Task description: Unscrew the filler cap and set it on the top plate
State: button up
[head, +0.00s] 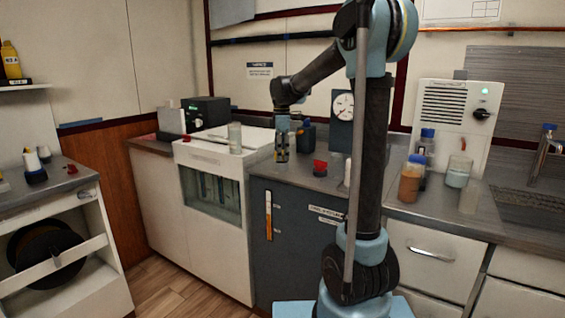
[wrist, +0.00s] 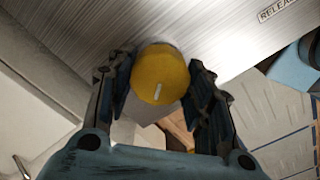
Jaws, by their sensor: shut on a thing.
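The filler cap, a round yellow cap (wrist: 160,74) with a short pale mark, is between the fingers of my gripper in the wrist view. My gripper (head: 282,152) is shut on it. In the head view my gripper points down above the back of the steel worktop, and the cap cannot be made out there. A brushed-metal surface (wrist: 225,28), which looks like the top plate, lies behind the cap in the wrist view. Whether the cap is still seated or lifted clear cannot be told.
A red object (head: 320,168) sits on the worktop right of my gripper. A dark blue bottle (head: 308,135) and a round gauge (head: 343,107) stand behind. A pale jar (head: 235,138) is to the left. Brown and clear jars stand to the right of my arm.

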jog(key=shift+r, duration=1.95)
